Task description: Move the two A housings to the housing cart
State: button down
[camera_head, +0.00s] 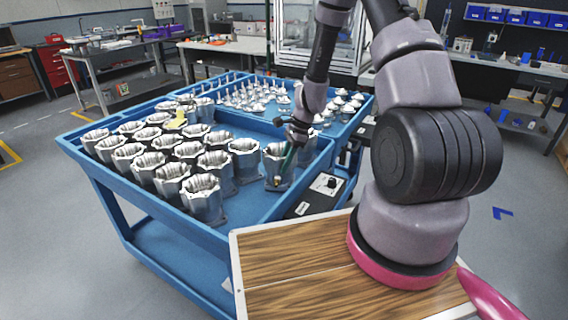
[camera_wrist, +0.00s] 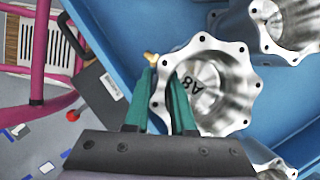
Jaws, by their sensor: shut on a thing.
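My gripper (camera_head: 290,154) reaches down into the near right part of the blue cart (camera_head: 325,160). It is shut on the wall of a silver housing (camera_head: 275,172). In the wrist view, the green fingers of my gripper (camera_wrist: 166,84) straddle the scalloped rim of this housing (camera_wrist: 232,88), whose inner floor carries a mark that looks like "A8". I cannot tell whether the housing rests on the cart or is slightly raised. Several like housings (camera_head: 158,145) stand upright in the cart's left part; their marks are too small to read. Another housing shows at the wrist view's top right (camera_wrist: 285,22).
A raised divider and the cart's rim lie close to my gripper. A black box (camera_head: 325,184) sits at the cart's right edge. My wooden-topped base is at the front.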

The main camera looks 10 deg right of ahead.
jog(key=shift+f, duration=0.55)
jog(key=c, duration=0.7)
grip_release()
jog(key=s+d+r+n+t+h, duration=0.1)
jog(key=s+d+r+n+t, duration=0.15)
jog(key=r, duration=1.35)
jog(key=s+d+r+n+t, duration=0.1)
jog(key=s+d+r+n, duration=0.15)
jog(key=r, duration=1.25)
jog(key=s+r+n+t, duration=0.1)
jog(key=s+r+n, duration=0.1)
jog(key=s+r, duration=0.2)
jog(key=s+r+n+t+h, duration=0.1)
jog(key=s+r+n+t, duration=0.1)
jog(key=s+r, duration=0.3)
jog(key=s+r+n+t, duration=0.1)
jog(key=s+r+n, duration=0.2)
jog(key=s, duration=0.3)
jog(key=shift+s+d+r, duration=0.2)
jog(key=shift+d+r, duration=0.05)
jog(key=shift+r, duration=0.45)
